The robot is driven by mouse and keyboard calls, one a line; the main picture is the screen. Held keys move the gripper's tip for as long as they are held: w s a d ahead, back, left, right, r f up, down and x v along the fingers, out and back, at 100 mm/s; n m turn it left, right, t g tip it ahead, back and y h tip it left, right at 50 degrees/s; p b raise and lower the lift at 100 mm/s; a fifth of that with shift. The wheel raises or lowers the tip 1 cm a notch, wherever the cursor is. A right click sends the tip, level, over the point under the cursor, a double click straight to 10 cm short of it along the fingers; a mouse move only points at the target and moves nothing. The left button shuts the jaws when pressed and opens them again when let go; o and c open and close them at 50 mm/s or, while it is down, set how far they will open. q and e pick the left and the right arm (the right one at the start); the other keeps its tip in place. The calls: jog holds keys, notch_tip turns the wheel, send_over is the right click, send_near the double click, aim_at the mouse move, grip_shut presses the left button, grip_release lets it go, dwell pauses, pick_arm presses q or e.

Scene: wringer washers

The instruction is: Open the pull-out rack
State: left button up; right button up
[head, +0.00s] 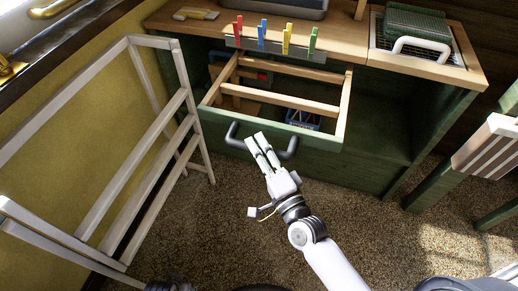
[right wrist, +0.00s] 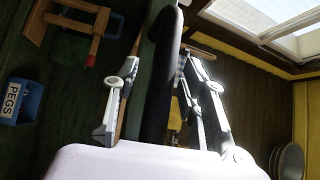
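The pull-out rack (head: 272,98) has pale wooden bars and a green front (head: 322,141). It sticks out from under the worktop, with its bars visible from above. A dark grey bar handle (head: 233,136) is on its front. My right gripper (head: 255,140) is at the middle of the handle. In the right wrist view the dark handle (right wrist: 162,85) runs between the two fingers of my right gripper (right wrist: 158,90). A narrow gap shows beside the left finger, so the fingers look around the handle, not closed tight.
A white wooden drying frame (head: 160,125) stands close on the left. Coloured pegs (head: 262,32) stand on a grey strip above the rack. A blue pegs box (head: 303,121) shows below the bars. A green-legged striped seat (head: 487,150) is at right. Carpet (head: 370,235) in front is clear.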

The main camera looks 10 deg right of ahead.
jog(key=shift+s+d, duration=0.1)
jog(key=shift+s, duration=0.1)
jog(key=v, duration=1.1)
jog(key=shift+s, duration=0.35)
jog(key=shift+f, duration=0.1)
